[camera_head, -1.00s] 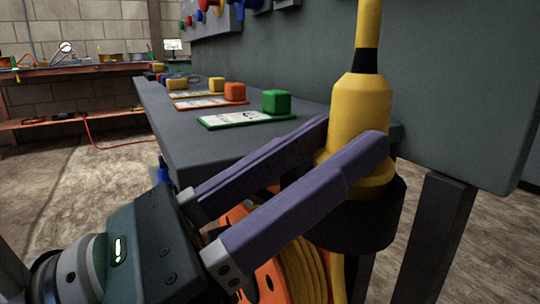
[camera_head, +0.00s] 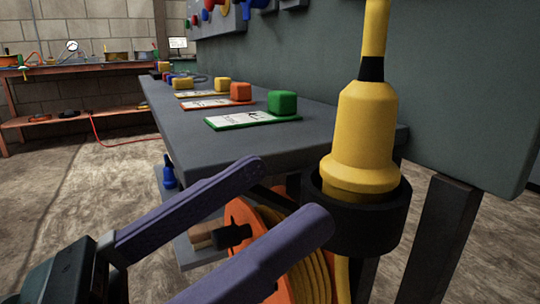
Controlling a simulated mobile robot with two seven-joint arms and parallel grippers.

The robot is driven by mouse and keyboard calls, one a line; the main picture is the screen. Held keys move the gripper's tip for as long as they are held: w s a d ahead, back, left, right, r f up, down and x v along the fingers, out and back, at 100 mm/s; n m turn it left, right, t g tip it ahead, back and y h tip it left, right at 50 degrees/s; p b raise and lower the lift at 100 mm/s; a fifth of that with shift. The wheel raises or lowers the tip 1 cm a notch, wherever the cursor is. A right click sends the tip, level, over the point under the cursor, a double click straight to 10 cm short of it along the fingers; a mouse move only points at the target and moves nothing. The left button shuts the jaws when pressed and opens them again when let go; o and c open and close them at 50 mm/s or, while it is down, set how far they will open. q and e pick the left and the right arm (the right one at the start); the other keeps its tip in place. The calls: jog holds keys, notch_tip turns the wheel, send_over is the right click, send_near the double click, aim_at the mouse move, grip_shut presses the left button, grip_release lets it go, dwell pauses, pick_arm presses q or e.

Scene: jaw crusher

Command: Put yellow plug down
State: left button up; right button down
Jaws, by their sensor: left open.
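The yellow plug (camera_head: 361,135) stands upright in a black ring-shaped holder (camera_head: 357,222) at the near end of the grey bench. A black band and a yellow cable rise from its top. My left gripper (camera_head: 288,190) is open, with its two purple fingers spread apart. It is empty and lies to the left of the plug and lower than most of it, apart from the plug. My right gripper is not in view.
The grey bench (camera_head: 231,146) carries tags with green (camera_head: 282,102), red and yellow blocks. An orange cable reel (camera_head: 262,226) sits below the bench end, behind my fingers. A dark leg (camera_head: 440,240) stands at right.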

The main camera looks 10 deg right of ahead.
pick_arm(q)
jog(key=v, duration=0.6)
jog(key=s+d+f+m+g+y, duration=0.2)
jog(key=s+f+m+g+y, duration=0.6)
jog(key=f+m, duration=0.65)
jog(key=s+a+f+m+t+y, duration=0.1)
jog(key=a+f+m+t+y, duration=0.1)
jog(key=a+m+y, duration=0.7)
jog(key=a+t+y, duration=0.1)
jog(key=a+y, duration=0.3)
jog(key=a, duration=0.3)
jog(key=shift+s+a+f+t, duration=0.2)
jog(key=shift+s+a+t, duration=0.15)
jog(key=shift+t, duration=0.05)
